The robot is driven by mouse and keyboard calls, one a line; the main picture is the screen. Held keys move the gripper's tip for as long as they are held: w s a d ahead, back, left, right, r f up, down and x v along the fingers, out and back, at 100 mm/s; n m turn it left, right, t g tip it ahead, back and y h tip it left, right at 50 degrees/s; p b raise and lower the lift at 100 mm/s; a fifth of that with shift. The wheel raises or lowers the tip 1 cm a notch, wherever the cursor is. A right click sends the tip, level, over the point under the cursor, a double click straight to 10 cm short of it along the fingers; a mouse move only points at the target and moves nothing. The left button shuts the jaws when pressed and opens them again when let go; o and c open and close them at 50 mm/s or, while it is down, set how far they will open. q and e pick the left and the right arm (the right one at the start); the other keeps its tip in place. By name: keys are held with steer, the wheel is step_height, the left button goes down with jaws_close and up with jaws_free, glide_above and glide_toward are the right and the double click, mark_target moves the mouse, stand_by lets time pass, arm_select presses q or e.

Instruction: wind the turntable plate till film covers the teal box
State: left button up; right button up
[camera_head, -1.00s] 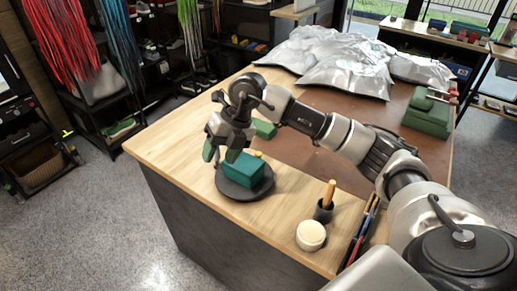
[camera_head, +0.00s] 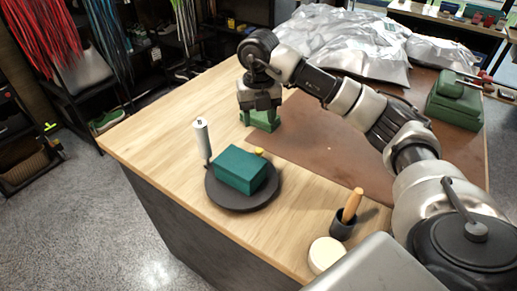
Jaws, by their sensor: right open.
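The teal box (camera_head: 241,169) lies on the round dark turntable plate (camera_head: 213,197). Its top and near sides look bare, with no film visible on them. A pale upright roll (camera_head: 202,139) stands at the plate's far left edge; whether any film runs from it to the box I cannot tell. My right gripper (camera_head: 262,122) is open, pointing down behind the plate, apart from the box and the roll. Green shows at its fingertips, and I cannot separate the fingers from a green block there. My left gripper is not in view.
A small yellow piece (camera_head: 259,152) shows behind the box. A dark cup (camera_head: 342,226) with a wooden handle and a cream round object (camera_head: 326,254) stand at the front right. Crumpled silver sheeting (camera_head: 345,45) and a green case (camera_head: 455,101) lie farther back. The wooden tabletop's left is clear.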

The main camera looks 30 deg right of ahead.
mark_target(259, 149)
steer(key=shift+f, duration=0.45)
steer(key=f+p, duration=0.1)
steer(key=f, duration=0.8)
steer(key=shift+s+a+f+p, duration=0.15)
steer(key=shift+s+p, duration=0.05)
steer(key=shift+p, duration=0.2)
jaws_close()
